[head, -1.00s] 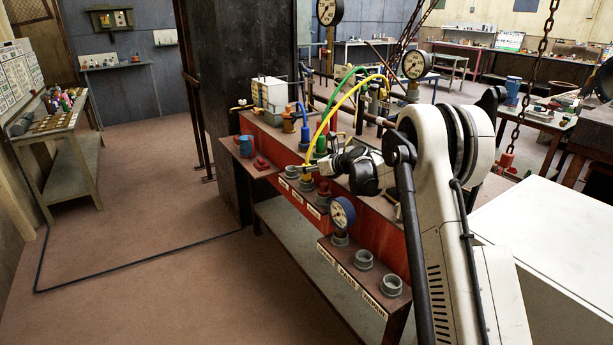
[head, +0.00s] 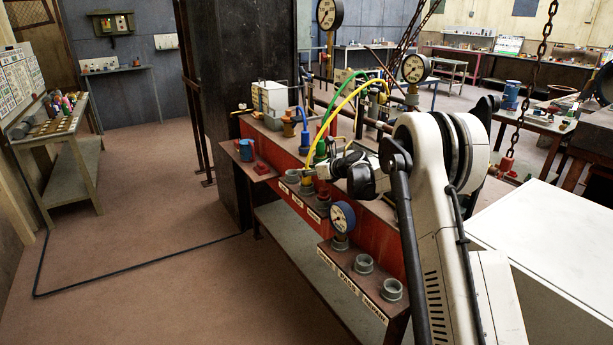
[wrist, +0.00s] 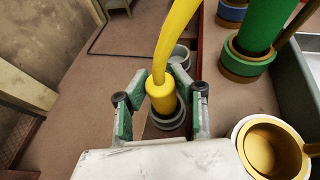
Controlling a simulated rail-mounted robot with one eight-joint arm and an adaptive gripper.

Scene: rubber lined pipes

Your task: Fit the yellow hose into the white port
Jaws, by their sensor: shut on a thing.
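The yellow hose (head: 340,108) arches from the back of the red pipe bench down to my gripper (head: 309,172). In the wrist view the hose (wrist: 177,38) ends in a thick yellow plug, and my gripper (wrist: 160,104) is shut on it, with green-padded fingers on both sides. The plug points down at a grey ring-shaped socket (wrist: 168,120) right below it; whether it is inside cannot be told. A white-rimmed round opening with a gold inside (wrist: 270,148) is at the lower right of the wrist view.
A green hose (head: 340,92) and a thick green fitting (wrist: 262,30) stand close by. A blue gauge (head: 342,216) and open grey sockets (head: 391,289) are on the near side of the bench. A dark column (head: 238,110) rises behind.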

